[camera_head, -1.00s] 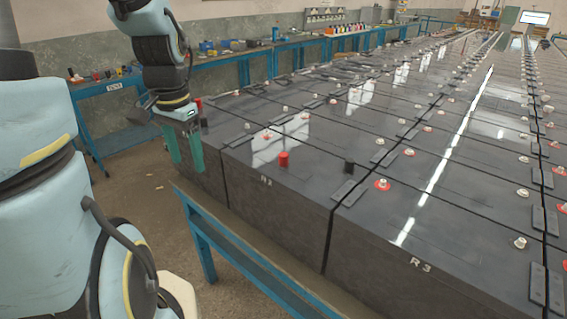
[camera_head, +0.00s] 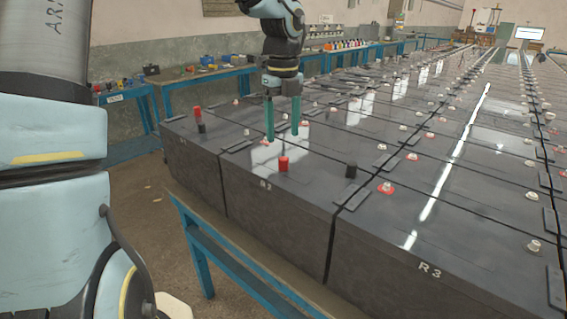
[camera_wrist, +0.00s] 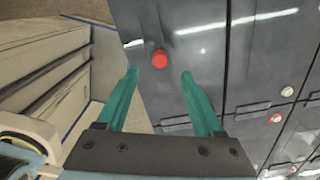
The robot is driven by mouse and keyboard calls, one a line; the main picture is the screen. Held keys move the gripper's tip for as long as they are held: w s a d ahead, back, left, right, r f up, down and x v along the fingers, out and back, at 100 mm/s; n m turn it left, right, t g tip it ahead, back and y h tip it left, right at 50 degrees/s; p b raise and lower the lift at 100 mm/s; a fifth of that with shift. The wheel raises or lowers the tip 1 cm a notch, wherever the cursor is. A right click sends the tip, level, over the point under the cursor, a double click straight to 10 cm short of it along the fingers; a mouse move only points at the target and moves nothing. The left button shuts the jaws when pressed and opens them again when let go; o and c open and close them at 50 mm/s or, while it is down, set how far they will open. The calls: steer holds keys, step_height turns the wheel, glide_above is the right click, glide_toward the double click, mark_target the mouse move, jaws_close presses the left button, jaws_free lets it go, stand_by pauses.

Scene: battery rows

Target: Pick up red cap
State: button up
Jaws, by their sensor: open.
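A red cap (camera_head: 283,164) stands upright near the front edge of a dark battery. My gripper (camera_head: 282,135) is above it, teal fingers pointing down, apart and empty. In the wrist view a red cap (camera_wrist: 160,59) shows just beyond the open gap of my gripper (camera_wrist: 160,73), between the lines of its two fingers. It looks like the same cap, seen from above. Another red cap (camera_head: 197,111) stands on the battery at the left, with a black cap (camera_head: 201,127) in front of it. I cannot tell the exact height of the fingertips above the cap.
A black cap (camera_head: 351,170) stands to the right of the near red cap. Rows of batteries with terminals and flat connector plates stretch back. A blue steel frame (camera_head: 240,262) runs along the front. Blue workbenches (camera_head: 210,75) with clutter stand along the wall.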

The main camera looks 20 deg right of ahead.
mark_target(284, 158)
steer(key=shift+s+f+p, duration=0.15)
steer(key=shift+f+p, duration=0.65)
steer(key=shift+f, duration=2.8)
steer(key=shift+c, duration=0.2)
jaws_close()
